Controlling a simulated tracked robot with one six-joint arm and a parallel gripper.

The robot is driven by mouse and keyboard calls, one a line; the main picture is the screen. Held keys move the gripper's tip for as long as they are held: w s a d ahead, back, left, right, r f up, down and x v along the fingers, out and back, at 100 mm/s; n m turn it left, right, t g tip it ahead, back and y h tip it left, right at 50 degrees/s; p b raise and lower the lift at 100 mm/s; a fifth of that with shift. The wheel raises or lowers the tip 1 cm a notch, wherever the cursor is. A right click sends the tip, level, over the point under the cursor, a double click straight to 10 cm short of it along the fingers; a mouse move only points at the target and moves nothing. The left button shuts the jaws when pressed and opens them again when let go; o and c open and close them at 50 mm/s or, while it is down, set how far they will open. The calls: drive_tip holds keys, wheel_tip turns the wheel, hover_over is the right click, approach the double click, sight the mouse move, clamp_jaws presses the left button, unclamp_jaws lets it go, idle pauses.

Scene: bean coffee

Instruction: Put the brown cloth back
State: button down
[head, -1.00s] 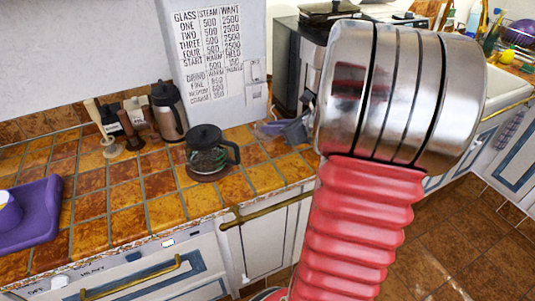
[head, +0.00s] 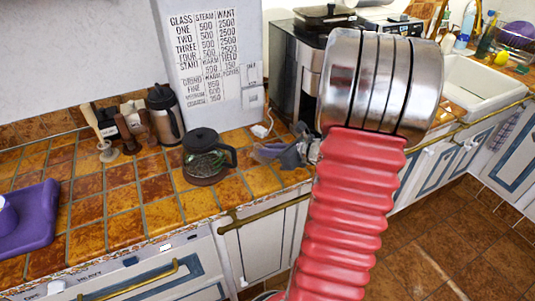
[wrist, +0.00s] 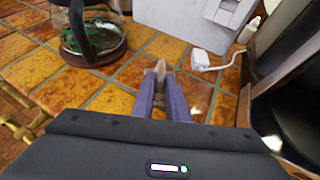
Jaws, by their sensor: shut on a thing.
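My gripper (wrist: 160,84) is shut on a small brown piece, which looks like the brown cloth (wrist: 160,68), seen between the fingertips in the wrist view. Only a little of the cloth shows; its lower part is hidden by the purple-grey fingers. In the head view my gripper (head: 268,153) is over the tiled counter's front part, right of the glass carafe (head: 205,160). The cloth cannot be made out there. Whether it touches the tiles is unclear.
The glass carafe also shows in the wrist view (wrist: 100,42). A white plug (wrist: 200,60) with a cord lies ahead. A black coffee machine (head: 299,85) stands at right. A steel flask (head: 165,113) and purple tray (head: 30,225) are further left. Tiles around the gripper are mostly clear.

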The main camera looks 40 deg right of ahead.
drive_tip(key=shift+f, duration=0.45)
drive_tip(key=shift+f, duration=0.15)
drive_tip(key=c, duration=1.7)
unclamp_jaws()
drive_tip(key=shift+c, duration=0.2)
drive_tip(key=shift+s+d+r, duration=0.1)
drive_tip(key=shift+s+r, duration=0.3)
drive_tip(key=v, duration=1)
drive_tip(key=shift+s, duration=0.15)
drive_tip(key=shift+s+r, duration=0.25)
drive_tip(key=shift+s, duration=0.1)
